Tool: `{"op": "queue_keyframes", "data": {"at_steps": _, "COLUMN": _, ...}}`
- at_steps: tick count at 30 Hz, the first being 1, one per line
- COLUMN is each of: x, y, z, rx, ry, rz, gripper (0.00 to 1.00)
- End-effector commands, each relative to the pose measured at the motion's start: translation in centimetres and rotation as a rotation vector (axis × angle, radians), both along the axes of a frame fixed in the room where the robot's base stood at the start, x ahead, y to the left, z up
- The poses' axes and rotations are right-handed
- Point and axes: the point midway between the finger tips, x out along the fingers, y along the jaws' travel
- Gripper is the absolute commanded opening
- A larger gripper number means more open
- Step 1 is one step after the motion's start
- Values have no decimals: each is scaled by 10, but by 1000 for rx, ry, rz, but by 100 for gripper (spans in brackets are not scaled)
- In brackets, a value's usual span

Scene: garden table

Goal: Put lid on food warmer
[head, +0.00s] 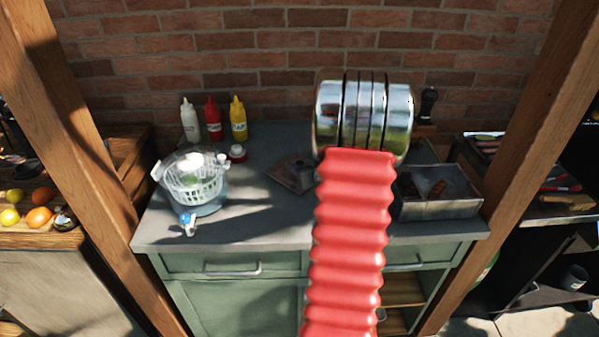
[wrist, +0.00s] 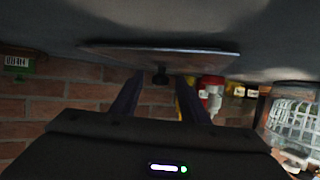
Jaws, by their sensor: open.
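The food warmer (head: 440,206) is an open grey metal box on the right of the counter, with dark sausage-like food inside. The lid (wrist: 160,54) is a flat metal plate with a small black knob, lying against the grey counter, which fills the top of the wrist view. In the head view a flat reflective piece, apparently the lid (head: 292,176), lies left of my arm and is partly hidden by it. My gripper (wrist: 160,77) is open, and the knob appears between its fingertips without visible contact. The head view hides my gripper behind my red arm.
A white basket (head: 195,185) in a clear bowl stands on the left of the counter (head: 255,215). White, red and yellow bottles (head: 238,120) stand by the brick wall. A dark pepper mill (head: 428,104) stands behind the warmer. Wooden posts flank the counter.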

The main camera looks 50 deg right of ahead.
Motion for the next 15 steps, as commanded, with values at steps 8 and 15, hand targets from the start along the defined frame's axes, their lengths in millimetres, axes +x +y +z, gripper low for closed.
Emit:
{"op": "queue_keyframes", "data": {"at_steps": 8, "x": 14, "y": -7, "z": -6, "rx": -1, "ry": -1, "rz": 1, "gripper": 41}}
{"op": "queue_keyframes", "data": {"at_steps": 15, "x": 14, "y": -7, "z": -6, "rx": -1, "ry": -1, "rz": 1, "gripper": 41}}
